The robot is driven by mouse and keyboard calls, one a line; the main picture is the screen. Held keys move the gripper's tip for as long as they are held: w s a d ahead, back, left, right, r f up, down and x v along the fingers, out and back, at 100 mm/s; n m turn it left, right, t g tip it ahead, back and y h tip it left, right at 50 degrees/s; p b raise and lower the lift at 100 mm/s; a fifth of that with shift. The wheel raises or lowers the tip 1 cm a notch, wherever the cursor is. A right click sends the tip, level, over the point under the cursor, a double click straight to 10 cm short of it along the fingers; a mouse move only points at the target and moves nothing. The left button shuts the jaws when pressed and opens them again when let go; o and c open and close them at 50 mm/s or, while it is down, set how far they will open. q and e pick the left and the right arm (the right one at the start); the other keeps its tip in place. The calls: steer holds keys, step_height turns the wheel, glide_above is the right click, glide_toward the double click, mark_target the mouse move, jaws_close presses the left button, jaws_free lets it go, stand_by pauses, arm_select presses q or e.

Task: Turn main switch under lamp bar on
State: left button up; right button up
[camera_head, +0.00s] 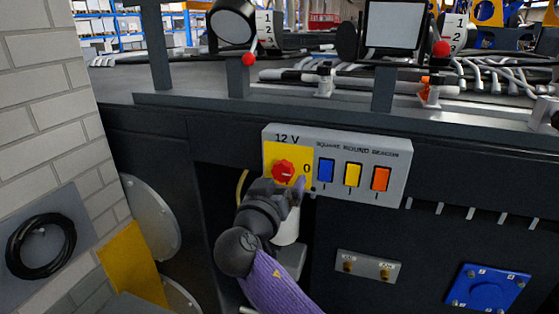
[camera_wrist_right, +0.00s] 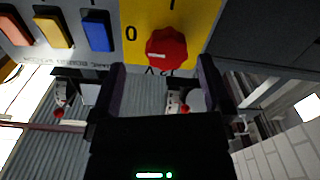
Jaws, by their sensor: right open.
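The main switch is a red round knob (camera_head: 283,171) on the yellow part (camera_head: 303,153) of a grey panel marked 12 V, below the bar with lamps. In the right wrist view, the knob (camera_wrist_right: 166,48) has a white mark that points roughly toward the 0 (camera_wrist_right: 131,33); another mark lies at the top edge. My right gripper (camera_head: 286,186) is open just in front of the knob, below it in the head view. In the wrist view its two fingers (camera_wrist_right: 164,68) stand on either side of the knob, with gaps visible. Contact cannot be told. My left gripper is out of view.
Blue (camera_head: 326,171), yellow (camera_head: 352,174) and orange (camera_head: 380,178) rockers sit right of the knob. A lamp (camera_head: 233,22) and a framed white lamp (camera_head: 393,25) stand above, with cables behind. A brick wall (camera_head: 45,90) is at the left.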

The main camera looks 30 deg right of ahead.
mark_target(283, 176)
steer(key=p+x, duration=0.1)
steer(key=x, duration=0.2)
steer(key=shift+w, duration=0.45)
steer(key=shift+w+d+f, duration=0.15)
steer(key=shift+w+d, duration=0.1)
steer(key=shift+d, duration=0.1)
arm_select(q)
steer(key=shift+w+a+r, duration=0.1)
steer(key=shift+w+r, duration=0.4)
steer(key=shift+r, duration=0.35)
arm_select(e)
steer(key=shift+s, duration=0.1)
